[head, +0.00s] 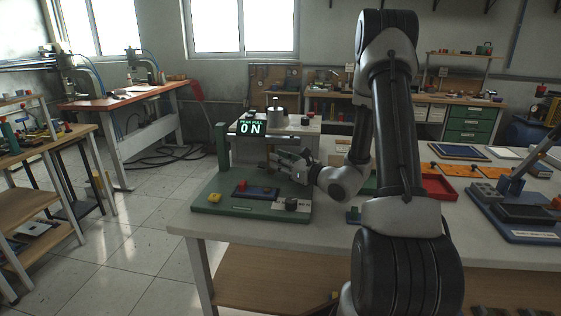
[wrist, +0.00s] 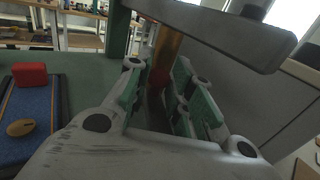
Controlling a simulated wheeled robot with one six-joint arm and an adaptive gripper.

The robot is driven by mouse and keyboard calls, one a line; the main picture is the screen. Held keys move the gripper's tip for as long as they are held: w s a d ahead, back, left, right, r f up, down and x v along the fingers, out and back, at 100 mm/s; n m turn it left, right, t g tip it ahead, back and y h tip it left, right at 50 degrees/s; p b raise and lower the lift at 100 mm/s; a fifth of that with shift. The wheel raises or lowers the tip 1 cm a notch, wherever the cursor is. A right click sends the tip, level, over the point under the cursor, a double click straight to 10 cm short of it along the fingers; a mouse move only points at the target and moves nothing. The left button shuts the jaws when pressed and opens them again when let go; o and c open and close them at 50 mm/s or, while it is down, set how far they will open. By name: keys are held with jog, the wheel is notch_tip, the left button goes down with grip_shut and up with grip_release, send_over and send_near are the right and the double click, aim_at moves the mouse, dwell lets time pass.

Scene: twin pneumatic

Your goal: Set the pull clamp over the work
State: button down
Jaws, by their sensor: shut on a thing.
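The clamp (head: 275,129) has a pale grey arm reaching right from a green post (head: 221,148) on a green base (head: 222,207). In the wrist view the arm shows as a grey bar (wrist: 215,30), with a brass rod (wrist: 167,50) hanging below it. My gripper (head: 279,160) comes from the right, below the arm. In the wrist view my gripper (wrist: 155,80) is shut on the brass rod. The work, a dark blue piece (head: 257,192) with a red block (wrist: 29,75), lies on the base, to the left in the wrist view. The rod's lower end is hidden.
A lit sign (head: 250,127) reads ON. A red tray (head: 440,187) and a blue fixture (head: 520,205) stand to the right.

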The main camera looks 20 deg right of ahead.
jog(key=n+g+y, duration=0.1)
jog(key=n+y, duration=0.1)
jog(key=y, duration=0.1)
jog(key=s+n+g+y, duration=0.1)
jog(key=shift+a+g, duration=0.3)
jog(key=shift+a, duration=0.1)
jog(key=n+g+y, duration=0.2)
jog(key=g, duration=0.1)
jog(key=s+n+g+y, duration=0.1)
jog(key=n+y, duration=0.1)
jog(key=shift+s+a, duration=0.1)
jog(key=shift+a, duration=0.2)
jog(key=n+g+y, duration=0.1)
jog(key=g, duration=0.1)
jog(key=s+n+g+y, duration=0.1)
jog(key=n+g, duration=0.1)
jog(key=g, duration=0.1)
jog(key=shift+s+a, duration=0.1)
jog(key=shift+s, duration=0.1)
jog(key=shift+s+n+g+y, duration=0.3)
jog(key=shift+n+g, duration=0.6)
jog(key=shift+g, duration=0.45)
jog(key=shift+s+n+g+y, duration=0.2)
jog(key=shift+s+n+g, duration=0.15)
jog(key=shift+n+g, duration=0.8)
jog(key=shift+g, duration=0.3)
jog(key=c, duration=1.3)
grip_release()
jog(key=shift+d, duration=0.2)
